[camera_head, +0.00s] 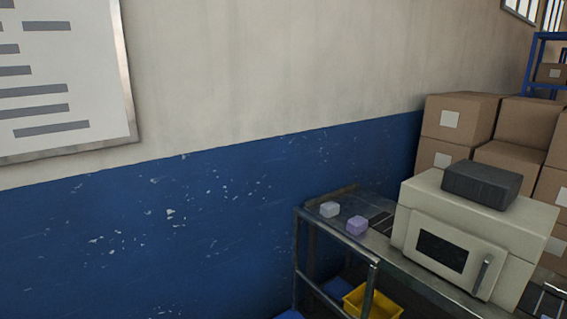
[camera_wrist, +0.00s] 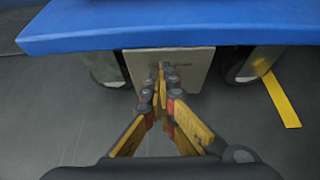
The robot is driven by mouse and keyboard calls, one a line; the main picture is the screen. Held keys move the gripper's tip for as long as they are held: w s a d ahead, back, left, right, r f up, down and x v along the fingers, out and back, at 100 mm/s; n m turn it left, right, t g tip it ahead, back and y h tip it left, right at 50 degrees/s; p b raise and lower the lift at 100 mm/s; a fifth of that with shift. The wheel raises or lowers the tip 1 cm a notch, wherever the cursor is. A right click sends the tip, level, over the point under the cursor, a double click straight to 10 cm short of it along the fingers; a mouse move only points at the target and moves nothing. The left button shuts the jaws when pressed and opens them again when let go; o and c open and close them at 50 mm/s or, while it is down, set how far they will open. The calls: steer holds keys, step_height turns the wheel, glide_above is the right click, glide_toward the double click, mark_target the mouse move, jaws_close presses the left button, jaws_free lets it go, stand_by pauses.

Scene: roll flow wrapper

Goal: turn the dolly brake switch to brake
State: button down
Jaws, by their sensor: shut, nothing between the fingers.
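In the wrist view, the blue deck of the dolly (camera_wrist: 190,24) spans the top of the picture. A beige panel (camera_wrist: 196,58) hangs under its edge, with a small dark mark near the fingertips that is too small to make out. My gripper (camera_wrist: 161,72) is shut and empty, its yellow fingers meeting in front of the panel. I cannot tell whether the tips touch it. The brake switch is not clearly visible; the fingertips cover the middle of the panel.
Dark wheels stand left (camera_wrist: 106,72) and right (camera_wrist: 238,70) of the panel. A yellow floor stripe (camera_wrist: 282,98) lies to the right on grey floor. In the head view, a metal cart (camera_head: 362,254) carries a beige microwave-like machine (camera_head: 470,236); cardboard boxes (camera_head: 458,118) are stacked behind.

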steer(key=shift+w+d+r, duration=0.1)
steer(key=shift+w+d, duration=0.15)
steer(key=shift+d, duration=0.1)
steer(key=shift+w+d, duration=0.25)
steer(key=shift+d, duration=0.05)
steer(key=shift+w+d, duration=0.3)
steer(key=shift+d, duration=0.15)
stand_by(0.6)
steer(key=s+d, duration=0.3)
steer(key=s, duration=0.1)
steer(key=shift+s+d+r, duration=0.25)
steer(key=shift+s+d, duration=0.1)
stand_by(0.3)
steer(key=shift+a, duration=0.1)
